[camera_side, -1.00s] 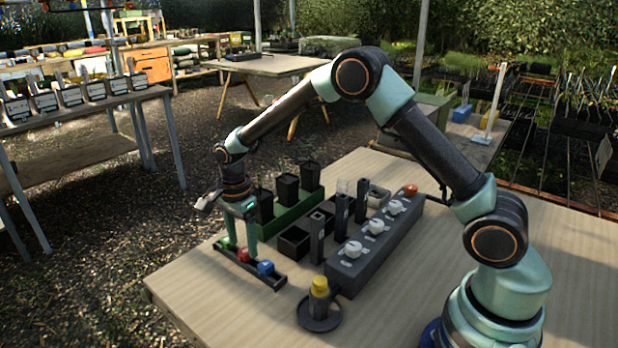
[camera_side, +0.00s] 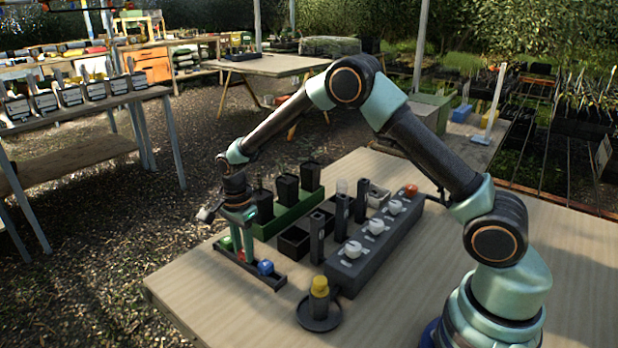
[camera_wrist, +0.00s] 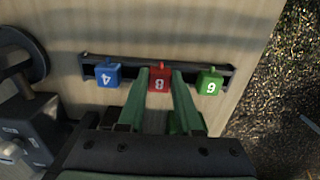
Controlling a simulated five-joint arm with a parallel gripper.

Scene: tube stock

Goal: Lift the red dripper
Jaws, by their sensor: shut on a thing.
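The red dripper (camera_wrist: 159,78) is a small red cube with a white number, at the middle of a dark rack (camera_wrist: 133,71). In the wrist view my gripper (camera_wrist: 159,76) has its two green fingers shut on the red dripper, one on each side. In the side view the fingers reach down to the rack and hide most of the red dripper (camera_side: 241,256). The blue dripper (camera_wrist: 108,74) and the green dripper (camera_wrist: 209,80) sit at either side of it in the rack. I cannot tell whether the red dripper is clear of the rack.
Behind the rack stands a green tray (camera_side: 291,215) with black pots. A grey box with white knobs (camera_side: 376,241) lies to the right. A yellow-topped piece stands on a black saucer (camera_side: 320,322) in front. Bare tabletop (camera_side: 215,295) lies in front of the rack.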

